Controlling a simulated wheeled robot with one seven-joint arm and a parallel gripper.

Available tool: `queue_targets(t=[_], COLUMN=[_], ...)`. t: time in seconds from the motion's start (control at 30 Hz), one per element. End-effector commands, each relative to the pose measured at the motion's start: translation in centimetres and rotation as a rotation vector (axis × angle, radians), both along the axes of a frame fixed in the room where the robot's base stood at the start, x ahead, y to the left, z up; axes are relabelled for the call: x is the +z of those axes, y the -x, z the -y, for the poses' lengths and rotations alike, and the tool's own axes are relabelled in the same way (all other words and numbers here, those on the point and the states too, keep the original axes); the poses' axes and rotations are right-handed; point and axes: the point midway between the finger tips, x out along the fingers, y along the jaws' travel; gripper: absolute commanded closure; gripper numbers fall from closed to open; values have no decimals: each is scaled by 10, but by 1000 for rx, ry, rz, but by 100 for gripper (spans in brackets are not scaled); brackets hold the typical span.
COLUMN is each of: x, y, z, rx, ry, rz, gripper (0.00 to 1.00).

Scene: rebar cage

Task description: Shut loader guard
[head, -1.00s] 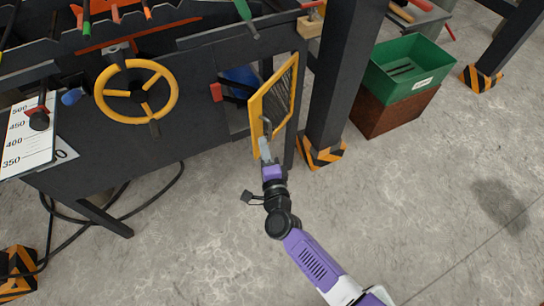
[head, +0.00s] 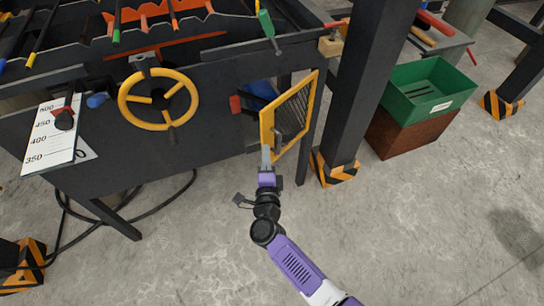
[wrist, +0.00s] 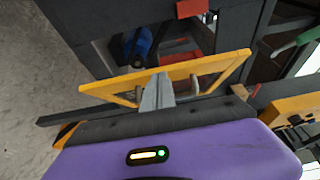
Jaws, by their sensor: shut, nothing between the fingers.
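The loader guard (head: 263,128) is a yellow frame with dark mesh, hinged at its right side. It stands ajar, swung out from the dark opening in the machine's front. In the wrist view the guard (wrist: 222,64) spans the picture, with its handle (wrist: 196,86) beside my fingers. My gripper (head: 266,152) is shut and empty, at the guard's lower left edge near the handle. In the wrist view my closed fingers (wrist: 158,86) overlap the guard's frame; I cannot tell whether they touch it.
A blue object (wrist: 138,48) is inside the opening, and a red block (head: 235,104) sits at its left edge. A dark post (head: 352,110) stands right of the guard. A yellow handwheel (head: 158,99) is on the left. The floor in front is clear.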

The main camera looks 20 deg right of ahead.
Motion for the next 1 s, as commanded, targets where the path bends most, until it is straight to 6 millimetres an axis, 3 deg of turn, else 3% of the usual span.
queue_targets(t=[0.4, 0.7, 1.0], x=[-8, -7, -4], y=[-60, -96, -118], z=[-31, -39, -41], rx=[-228, -371, -369], ry=[-2, -2, 0], rz=[3, 1, 0], gripper=[100, 100, 100])
